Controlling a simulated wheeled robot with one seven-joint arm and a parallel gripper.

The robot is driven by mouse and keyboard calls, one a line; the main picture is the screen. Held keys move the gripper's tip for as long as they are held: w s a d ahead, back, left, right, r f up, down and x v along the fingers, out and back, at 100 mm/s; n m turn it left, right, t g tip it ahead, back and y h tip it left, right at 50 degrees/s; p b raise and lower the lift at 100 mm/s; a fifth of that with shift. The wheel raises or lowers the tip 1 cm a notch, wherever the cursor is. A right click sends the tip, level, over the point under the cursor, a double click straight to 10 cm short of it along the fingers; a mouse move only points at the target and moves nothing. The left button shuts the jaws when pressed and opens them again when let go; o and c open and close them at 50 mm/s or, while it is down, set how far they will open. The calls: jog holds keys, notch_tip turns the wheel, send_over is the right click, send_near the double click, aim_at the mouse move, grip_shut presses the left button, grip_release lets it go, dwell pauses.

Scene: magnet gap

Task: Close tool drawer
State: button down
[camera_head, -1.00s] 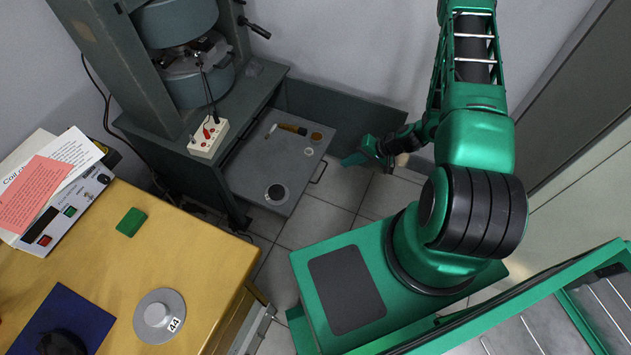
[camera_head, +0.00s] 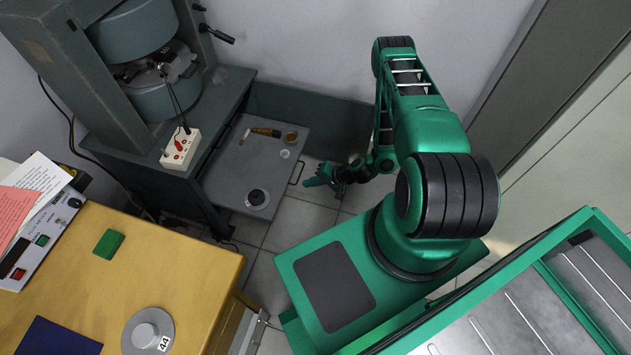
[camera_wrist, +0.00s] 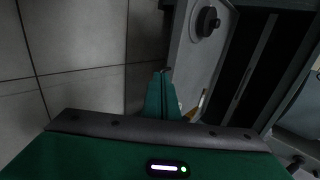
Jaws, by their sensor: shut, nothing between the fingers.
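The tool drawer (camera_head: 232,180) is a grey tray pulled out from the bench under the magnet. It holds a dark-topped round piece, a screwdriver-like tool with a brown handle and small round items. Its handle (camera_head: 297,172) is a thin bar on the front edge, facing my arm. My gripper (camera_head: 309,184) is shut and empty, just in front of the handle and apart from it as far as I can tell. In the wrist view my gripper (camera_wrist: 164,74) points along the drawer (camera_wrist: 190,65), whose front edge runs beside the fingertips; the handle is not clear there.
The electromagnet (camera_head: 150,75) stands on its bench above the drawer. A white socket box (camera_head: 180,149) sits at the bench edge. A yellow table (camera_head: 190,260) with a disc (camera_head: 150,340) is at the lower left. Tiled floor (camera_head: 300,225) lies open before the drawer.

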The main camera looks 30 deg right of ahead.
aim_at(288, 183)
jog(key=shift+w+a+f, duration=0.35)
jog(key=shift+w+a, duration=0.4)
jog(key=shift+w+a+f, duration=0.35)
jog(key=shift+w+a, duration=0.45)
jog(key=shift+w+a+f, duration=0.35)
jog(key=shift+w+a, duration=0.4)
